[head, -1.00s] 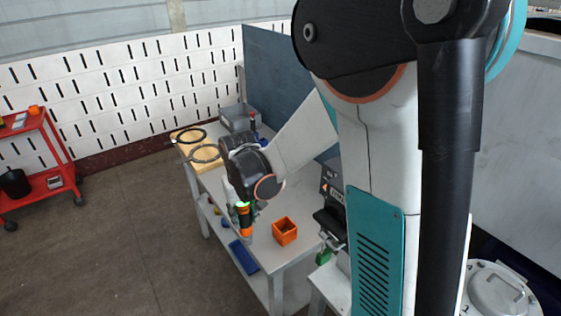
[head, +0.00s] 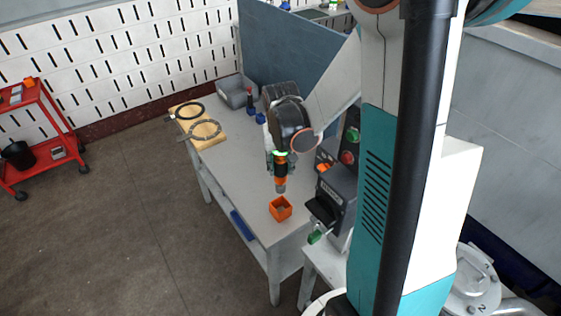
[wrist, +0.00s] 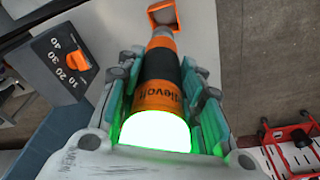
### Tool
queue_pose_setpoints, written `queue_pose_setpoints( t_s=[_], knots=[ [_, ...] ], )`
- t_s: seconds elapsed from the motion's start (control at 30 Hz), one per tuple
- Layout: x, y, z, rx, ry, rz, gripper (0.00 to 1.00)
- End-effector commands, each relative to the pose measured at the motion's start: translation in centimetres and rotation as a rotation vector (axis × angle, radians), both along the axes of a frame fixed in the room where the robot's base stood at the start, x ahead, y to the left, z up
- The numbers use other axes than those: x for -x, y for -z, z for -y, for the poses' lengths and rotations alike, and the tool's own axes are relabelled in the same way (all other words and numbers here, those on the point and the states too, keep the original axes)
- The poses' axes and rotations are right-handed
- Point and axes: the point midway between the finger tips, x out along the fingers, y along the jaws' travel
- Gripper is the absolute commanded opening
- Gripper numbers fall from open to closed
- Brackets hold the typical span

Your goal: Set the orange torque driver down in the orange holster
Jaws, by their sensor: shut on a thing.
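The orange and black torque driver (head: 281,174) hangs nose down in my gripper (head: 281,166), a little above the table. In the wrist view the driver (wrist: 158,92) lies between the two fingers of my gripper (wrist: 162,80), which are shut on it, with a glowing green-white cap at its near end. The orange holster (head: 280,209) is an open square box on the table's front part. The driver's tip is above and close to it, at its back edge in the head view. In the wrist view the holster (wrist: 163,14) shows just beyond the tip; contact is not visible.
A dark machine with a green-handled part (head: 335,200) stands close to the right of the holster. The table left of the holster is clear.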

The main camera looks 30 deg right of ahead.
Motion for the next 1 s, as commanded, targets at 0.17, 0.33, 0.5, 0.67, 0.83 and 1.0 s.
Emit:
queue_pose_setpoints(
  t_s=[0.17, 0.33, 0.5, 0.67, 0.83, 1.0],
  knots=[
    [0.0, 0.0, 0.0, -0.001, 0.000, 0.000, 0.01],
    [0.1, 0.8, -0.1, -0.001, 0.000, 0.000, 0.01],
    [0.1, 2.3, -0.1, -0.001, 0.000, 0.000, 0.01],
    [0.1, 3.8, -0.1, -0.001, 0.000, 0.000, 0.01],
    [0.1, 4.8, -0.1, -0.001, 0.000, 0.000, 0.01],
    [0.1, 5.0, -0.1, -0.001, 0.000, 0.000, 0.01]
  ],
)
